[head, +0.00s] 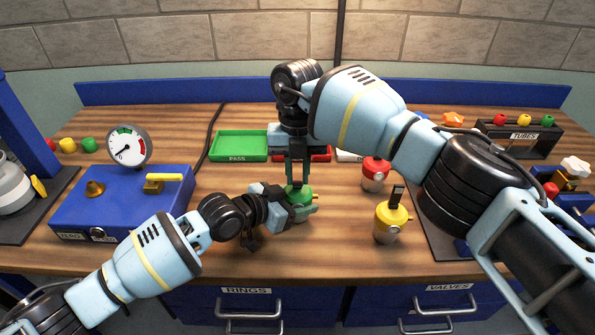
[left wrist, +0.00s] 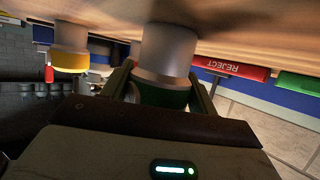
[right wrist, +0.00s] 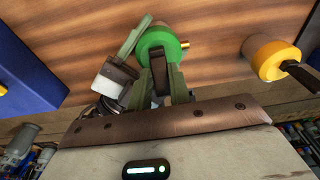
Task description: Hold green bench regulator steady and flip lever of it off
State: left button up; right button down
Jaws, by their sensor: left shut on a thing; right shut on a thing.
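The green bench regulator (head: 299,196) stands on the bench in the middle of the head view. My left gripper (head: 302,209) comes in from the left and is shut around its body. In the left wrist view its grey base (left wrist: 166,52) and green upper part (left wrist: 160,97) sit between the fingers. My right gripper (head: 297,178) points down from above. In the right wrist view its fingers are shut on the dark lever (right wrist: 158,66) on the green cap (right wrist: 170,40). The fingers hide part of the lever, so its exact angle is hard to tell.
A yellow regulator (head: 388,222) with a dark upright lever stands close on the right, and a red one (head: 376,176) behind it. A green PASS tray (head: 238,145) and a red REJECT tray (head: 320,155) lie behind. A blue gauge box (head: 125,205) stands left.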

jog(key=shift+w+d, duration=0.1)
jog(key=c, duration=1.6)
grip_release()
jog(key=shift+o, duration=0.2)
jog(key=shift+r, duration=0.1)
notch_tip(320, 180, up, 12)
jog(key=w, duration=0.1)
jog(key=shift+w, duration=0.15)
